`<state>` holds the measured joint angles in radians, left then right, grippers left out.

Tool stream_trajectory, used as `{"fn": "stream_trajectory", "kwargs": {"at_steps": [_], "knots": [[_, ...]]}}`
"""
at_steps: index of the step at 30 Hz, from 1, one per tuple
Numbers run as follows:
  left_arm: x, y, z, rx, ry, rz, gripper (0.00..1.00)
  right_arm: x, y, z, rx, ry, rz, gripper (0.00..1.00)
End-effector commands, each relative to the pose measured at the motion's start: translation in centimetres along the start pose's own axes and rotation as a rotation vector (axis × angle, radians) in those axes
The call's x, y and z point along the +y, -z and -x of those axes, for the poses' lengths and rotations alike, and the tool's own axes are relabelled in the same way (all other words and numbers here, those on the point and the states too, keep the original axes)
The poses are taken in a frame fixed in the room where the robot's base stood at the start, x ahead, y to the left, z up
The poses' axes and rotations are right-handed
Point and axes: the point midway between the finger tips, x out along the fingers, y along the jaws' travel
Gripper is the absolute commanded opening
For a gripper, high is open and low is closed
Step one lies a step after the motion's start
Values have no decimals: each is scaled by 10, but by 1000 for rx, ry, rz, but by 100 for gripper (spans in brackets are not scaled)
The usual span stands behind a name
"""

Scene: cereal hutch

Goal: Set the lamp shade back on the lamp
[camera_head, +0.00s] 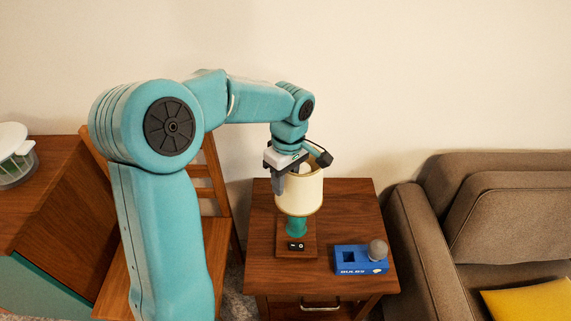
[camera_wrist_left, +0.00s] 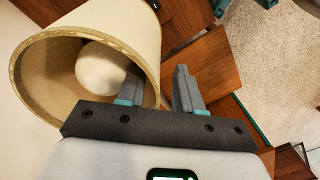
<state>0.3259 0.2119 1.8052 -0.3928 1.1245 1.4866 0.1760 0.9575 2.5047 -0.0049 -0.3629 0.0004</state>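The cream lamp shade (camera_head: 303,197) stands upright over the lamp on the side table. The lamp's teal stem (camera_head: 296,228) and wooden base with a black switch (camera_head: 296,246) show below it. In the left wrist view the shade (camera_wrist_left: 105,20) is seen through its open top, with a round white bulb (camera_wrist_left: 100,70) inside. My left gripper (camera_head: 286,180) is at the shade's upper left rim. In the wrist view its fingers (camera_wrist_left: 158,75) are apart, one inside the shade and one outside, with a gap between the wall and the outer finger. My right gripper is in neither view.
A blue box marked BULBS (camera_head: 350,266) with a grey bulb (camera_head: 378,250) stands on the side table (camera_head: 347,200), right of the lamp. A brown sofa (camera_head: 415,240) is at the right. A wooden chair (camera_head: 212,225) and cabinet (camera_head: 50,200) are at the left.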

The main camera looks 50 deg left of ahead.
Motion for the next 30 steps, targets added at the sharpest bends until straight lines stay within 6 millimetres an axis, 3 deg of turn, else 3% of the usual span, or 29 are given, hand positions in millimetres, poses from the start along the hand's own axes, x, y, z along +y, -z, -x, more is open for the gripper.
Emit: {"fn": "stream_trajectory", "kwargs": {"at_steps": [5, 12, 18, 24, 30], "knots": [[2, 0, 36, 2, -11, -1, 38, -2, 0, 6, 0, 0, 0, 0], [1, 0, 102, 1, -10, 0, 38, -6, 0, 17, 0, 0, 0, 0], [0, 0, 142, 1, -6, 0, 38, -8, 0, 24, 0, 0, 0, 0], [-1, 0, 159, 1, -3, 0, 38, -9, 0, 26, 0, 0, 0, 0], [-1, 0, 160, 1, -2, 0, 38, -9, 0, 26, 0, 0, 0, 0]]}}
